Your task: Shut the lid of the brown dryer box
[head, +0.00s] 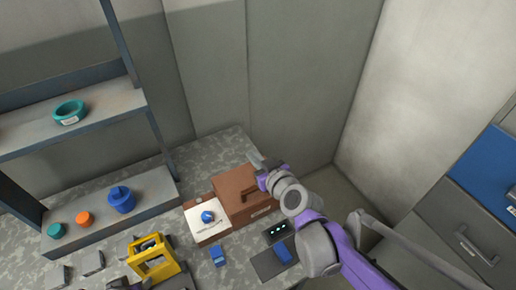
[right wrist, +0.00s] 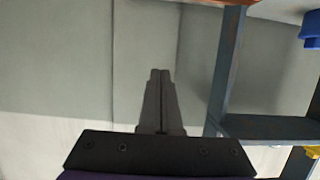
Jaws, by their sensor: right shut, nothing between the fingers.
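The brown dryer box (head: 236,184) stands on the speckled worktop near the back corner. Its brown top with a dark handle looks flat, but my right arm covers its right side, so I cannot tell whether the lid is fully down. A white panel with a blue knob-like part (head: 208,216) lies at its left front. My right gripper (head: 256,158) is above the box's back edge in the head view; contact cannot be told. In the right wrist view its fingers (right wrist: 160,72) are together and empty, with no box visible.
Walls rise close behind.

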